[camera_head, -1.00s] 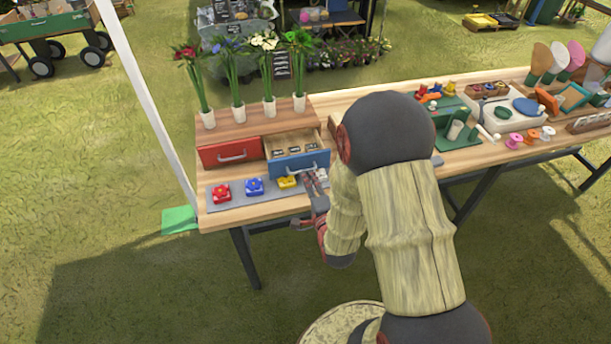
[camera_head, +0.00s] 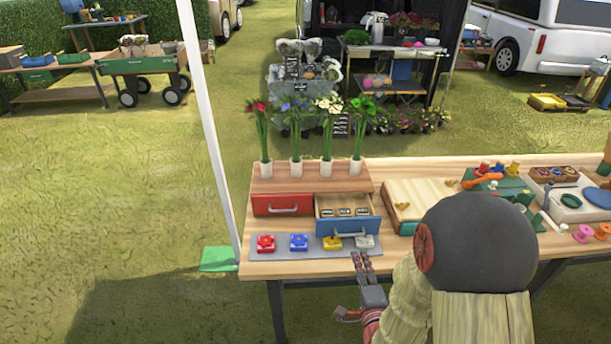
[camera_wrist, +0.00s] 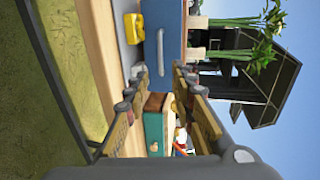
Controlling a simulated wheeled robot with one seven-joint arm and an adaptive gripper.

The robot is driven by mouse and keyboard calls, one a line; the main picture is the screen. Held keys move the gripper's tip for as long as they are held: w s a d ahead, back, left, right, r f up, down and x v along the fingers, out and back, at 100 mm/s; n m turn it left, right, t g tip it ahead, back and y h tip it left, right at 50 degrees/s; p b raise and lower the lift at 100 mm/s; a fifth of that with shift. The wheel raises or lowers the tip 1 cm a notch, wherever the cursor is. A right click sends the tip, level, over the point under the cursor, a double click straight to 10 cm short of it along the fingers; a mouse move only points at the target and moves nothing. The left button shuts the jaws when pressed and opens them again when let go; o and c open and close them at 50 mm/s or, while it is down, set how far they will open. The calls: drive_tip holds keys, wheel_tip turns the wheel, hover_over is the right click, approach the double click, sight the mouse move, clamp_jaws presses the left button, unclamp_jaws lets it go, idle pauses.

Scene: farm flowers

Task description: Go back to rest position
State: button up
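My gripper (camera_head: 361,256) is over the table's front edge, in front of the grey mat. In the wrist view its two fingers (camera_wrist: 160,72) stand apart with nothing between them, so it is open and empty. The blue drawer (camera_head: 348,226) is pulled out and holds several small dark-and-white items. It also shows in the turned wrist view (camera_wrist: 170,45), apart from the fingertips. The red drawer (camera_head: 282,205) beside it is closed. My arm hides part of the table's front right.
Red (camera_head: 266,243), blue (camera_head: 299,242), yellow (camera_head: 332,243) and whitish (camera_head: 364,241) small pieces sit on the grey mat (camera_head: 285,254). Several flower vases stand on the cabinet top (camera_head: 310,184). A white pole (camera_head: 208,130) rises at the table's left. Open grass lies left of it.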

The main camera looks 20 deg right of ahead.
drive_tip(key=s+a+f+n+g+y, duration=0.2)
drive_tip(key=s+f+n+g, duration=0.55)
drive_tip(key=f, duration=0.45)
drive_tip(key=s+a+r+n, duration=0.2)
drive_tip(key=a+r+n, duration=0.1)
drive_tip(key=r, duration=0.8)
drive_tip(key=s+a+r+n+g+y, duration=0.1)
drive_tip(key=s+a+r+n, duration=0.2)
drive_tip(key=r+n, duration=0.3)
drive_tip(key=s+a+r+n+g+y, duration=0.1)
drive_tip(key=a+r+n, duration=0.3)
drive_tip(key=r, duration=1.1)
drive_tip(key=shift+s+a+r+n, duration=0.3)
drive_tip(key=shift+s+a+n, duration=0.05)
drive_tip(key=shift+s+a, duration=0.3)
